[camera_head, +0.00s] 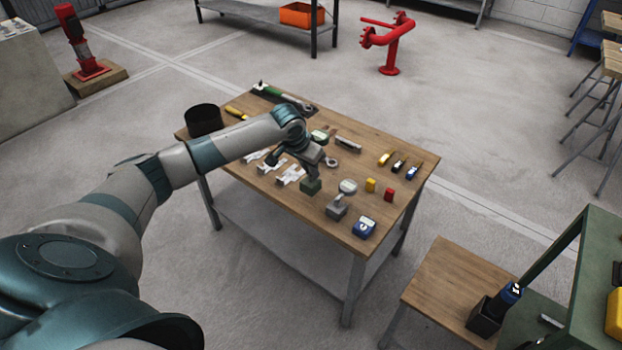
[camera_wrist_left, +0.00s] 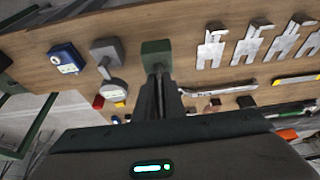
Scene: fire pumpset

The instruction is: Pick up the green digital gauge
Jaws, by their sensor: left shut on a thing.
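The green digital gauge (camera_head: 311,187) is a small dark green block near the front edge of the wooden table, in the middle of the head view. My left gripper (camera_head: 313,174) points down on it from above and is shut on it. In the left wrist view the green gauge (camera_wrist_left: 156,47) shows at the tips of the closed fingers (camera_wrist_left: 158,75). I cannot tell whether it touches the tabletop. Its display is not visible. My right gripper is not in view.
On the table (camera_head: 382,205), a grey gauge (camera_head: 337,208) and a blue gauge (camera_head: 364,227) stand to the right. White caliper-like tools (camera_head: 291,175) lie to the left. A round dial (camera_head: 348,187), yellow and red blocks and several hand tools lie farther back. A black cylinder (camera_head: 204,119) stands at the left corner.

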